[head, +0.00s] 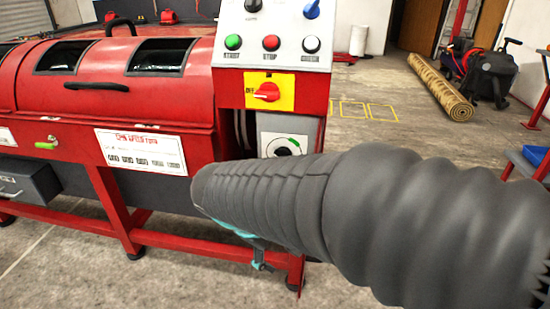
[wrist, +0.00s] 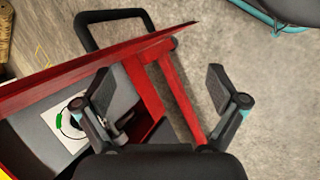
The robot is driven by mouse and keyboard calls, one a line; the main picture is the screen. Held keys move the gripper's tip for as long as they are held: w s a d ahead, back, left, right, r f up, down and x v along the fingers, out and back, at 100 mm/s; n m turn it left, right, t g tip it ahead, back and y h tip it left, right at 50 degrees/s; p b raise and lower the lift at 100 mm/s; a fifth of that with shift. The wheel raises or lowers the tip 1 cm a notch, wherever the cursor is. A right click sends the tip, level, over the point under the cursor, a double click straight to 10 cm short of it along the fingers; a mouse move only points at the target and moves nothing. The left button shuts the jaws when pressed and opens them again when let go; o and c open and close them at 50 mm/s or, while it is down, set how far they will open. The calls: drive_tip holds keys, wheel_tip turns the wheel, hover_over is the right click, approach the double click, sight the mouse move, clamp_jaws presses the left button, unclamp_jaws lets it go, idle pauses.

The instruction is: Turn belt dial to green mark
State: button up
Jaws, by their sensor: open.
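The belt dial (head: 283,151) is a small black knob on a white plate, on a grey box below the red control panel. A green mark (head: 297,142) curves at its upper right; my arm covers the plate's lower part. In the wrist view the white dial plate (wrist: 58,137) is at the left, with the green mark (wrist: 59,120) on its left side. The left finger partly covers the knob there. My gripper (wrist: 160,86) is open and empty, its fingers spread over the red frame and floor, to the right of the dial. In the head view my sleeved arm mostly hides the gripper.
The red machine (head: 150,95) fills the left, with a panel of buttons (head: 271,43) and a red switch on yellow (head: 267,92) above the dial. A black bar handle (wrist: 115,15) and red frame legs (wrist: 180,95) are near my gripper. A rolled rug (head: 440,88) lies far right.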

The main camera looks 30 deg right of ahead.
drive_tip(key=w+d+n+h, duration=0.3)
drive_tip(key=w+d+h, duration=0.3)
drive_tip(key=n+t+h+b, duration=0.2)
drive_tip(key=n+t+h, duration=0.2)
drive_tip(key=n+t, duration=0.9)
approach(283, 155)
drive_tip(key=shift+m+t, duration=0.5)
drive_tip(key=x, duration=0.3)
drive_tip(key=f+p+x, duration=0.1)
drive_tip(key=x, duration=0.2)
drive_tip(key=p+x, duration=0.1)
drive_tip(key=x, duration=0.2)
drive_tip(key=shift+w+d, duration=0.2)
drive_tip(key=shift+d, duration=0.25)
drive_tip(key=shift+f, duration=0.1)
drive_tip(key=c, duration=1.2)
